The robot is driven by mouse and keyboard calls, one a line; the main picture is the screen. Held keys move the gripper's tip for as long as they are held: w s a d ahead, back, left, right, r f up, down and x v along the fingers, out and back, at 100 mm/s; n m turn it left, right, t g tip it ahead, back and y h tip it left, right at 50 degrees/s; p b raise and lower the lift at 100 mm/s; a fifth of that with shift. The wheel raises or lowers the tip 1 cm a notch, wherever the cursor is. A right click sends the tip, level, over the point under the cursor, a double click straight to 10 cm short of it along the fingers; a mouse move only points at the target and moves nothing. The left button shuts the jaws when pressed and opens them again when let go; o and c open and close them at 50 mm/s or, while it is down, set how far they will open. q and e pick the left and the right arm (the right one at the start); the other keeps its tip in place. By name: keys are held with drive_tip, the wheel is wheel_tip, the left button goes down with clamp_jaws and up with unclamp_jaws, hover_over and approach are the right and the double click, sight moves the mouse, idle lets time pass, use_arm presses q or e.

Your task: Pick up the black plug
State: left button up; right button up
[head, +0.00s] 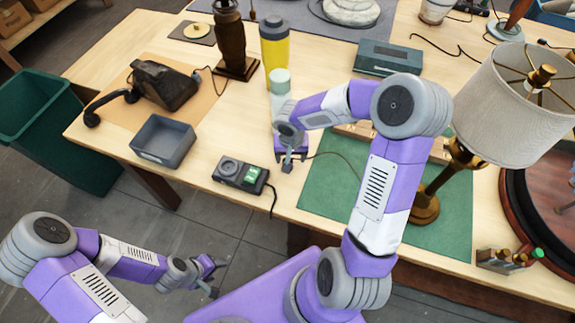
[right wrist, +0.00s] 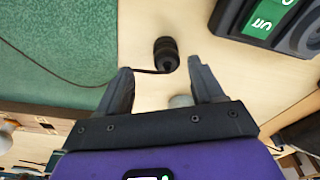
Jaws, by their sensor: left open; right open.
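The black plug (right wrist: 166,50) lies on the bare wood in the right wrist view, just beyond the fingertips and in line with the gap between them. Its thin dark cord runs left onto the green mat (right wrist: 60,45). My right gripper (right wrist: 159,68) is open and empty, pointing at the plug. In the head view my right gripper (head: 290,162) is over the table, left of the green mat; I cannot make out the plug there. The cord (head: 338,157) shows to its right. My left gripper (head: 213,276) is open and empty, off the table's front edge.
A lamp (head: 425,205) with a pale shade stands on the mat.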

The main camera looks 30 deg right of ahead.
drive_tip(key=f, duration=0.2)
drive_tip(key=w+f, duration=0.1)
drive_tip(key=f, duration=0.2)
drive_tip(key=shift+w+a+f+b, duration=0.1)
drive_tip(key=shift+a+b, duration=0.05)
drive_tip(key=shift+b, duration=0.25)
